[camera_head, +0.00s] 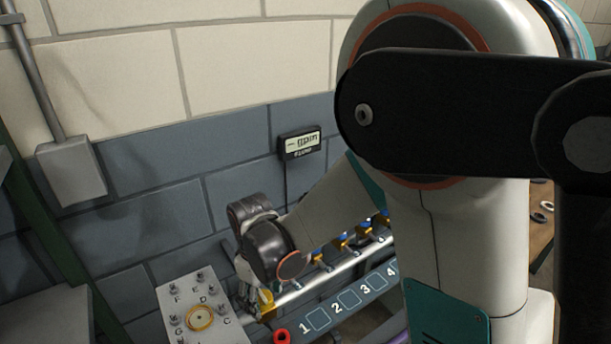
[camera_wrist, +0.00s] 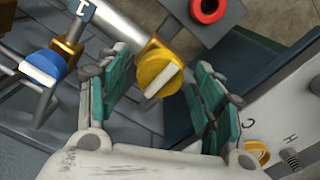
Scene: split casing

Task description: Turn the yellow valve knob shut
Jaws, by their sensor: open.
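The yellow valve knob (camera_wrist: 160,72) shows in the wrist view, round with a pale raised bar across its face, on a brass valve body. My gripper (camera_wrist: 160,85) is open, with one green-padded finger on each side of the knob. I see a gap between the knob and each finger, but I cannot tell the depth. In the head view my gripper (camera_head: 254,298) is at the left end of the pipe, and the yellow knob (camera_head: 266,299) shows beside it, partly hidden by the fingers.
A blue-knobbed valve (camera_wrist: 43,67) stands to the left in the wrist view. A red ring (camera_wrist: 208,8) is at the top. A lettered grey plate with posts (camera_head: 178,300) lies left of my gripper. A numbered panel (camera_head: 345,300) runs below the pipe. A small display (camera_head: 300,143) hangs on the wall.

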